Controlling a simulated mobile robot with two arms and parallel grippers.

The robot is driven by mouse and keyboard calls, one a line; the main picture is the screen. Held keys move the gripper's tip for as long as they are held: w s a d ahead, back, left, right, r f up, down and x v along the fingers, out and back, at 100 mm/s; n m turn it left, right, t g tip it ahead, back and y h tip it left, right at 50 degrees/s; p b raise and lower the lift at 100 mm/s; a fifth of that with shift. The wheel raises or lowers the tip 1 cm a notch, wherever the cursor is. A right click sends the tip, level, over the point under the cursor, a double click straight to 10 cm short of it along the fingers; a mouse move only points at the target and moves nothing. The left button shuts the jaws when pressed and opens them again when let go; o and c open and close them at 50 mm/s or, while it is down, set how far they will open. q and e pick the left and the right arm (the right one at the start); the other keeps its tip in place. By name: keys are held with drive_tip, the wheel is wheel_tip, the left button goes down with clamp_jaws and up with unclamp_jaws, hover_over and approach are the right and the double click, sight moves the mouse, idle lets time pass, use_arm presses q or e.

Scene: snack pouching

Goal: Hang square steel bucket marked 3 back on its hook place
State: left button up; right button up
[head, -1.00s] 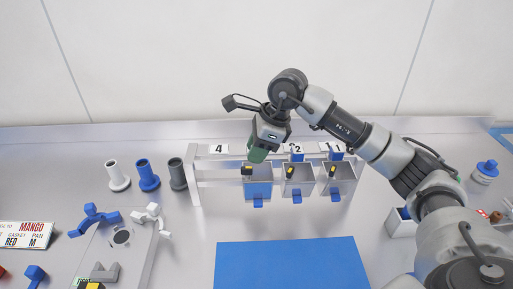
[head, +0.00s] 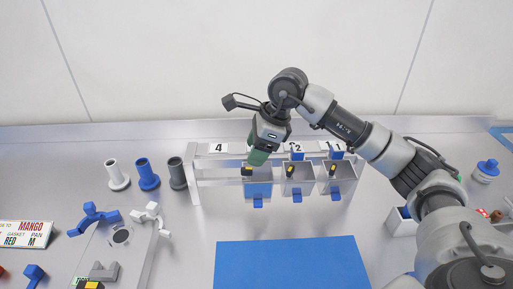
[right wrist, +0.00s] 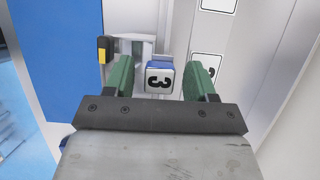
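The square steel bucket marked 3 (head: 259,189) hangs on the white rack, level with the two buckets to its right. Its blue and white tab with the black 3 (right wrist: 160,78) shows in the right wrist view. My right gripper (head: 258,157) is at the top of this bucket and hides its tab in the head view. In the right wrist view the green fingers of my right gripper (right wrist: 160,80) stand on both sides of the tab, with a small gap at each side. The gripper is open. My left gripper is not in view.
Buckets 2 (head: 298,178) and 1 (head: 338,178) hang close to the right. The rack (head: 197,190) has a free place under sign 4 (head: 218,148). Three cups stand left of it. A blue mat (head: 290,265) lies clear in front.

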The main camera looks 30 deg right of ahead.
drive_tip(key=shift+o, duration=0.2)
drive_tip(key=b+v, duration=0.1)
drive_tip(key=v, duration=0.9)
drive_tip(key=shift+r, duration=0.35)
drive_tip(key=shift+s, duration=0.1)
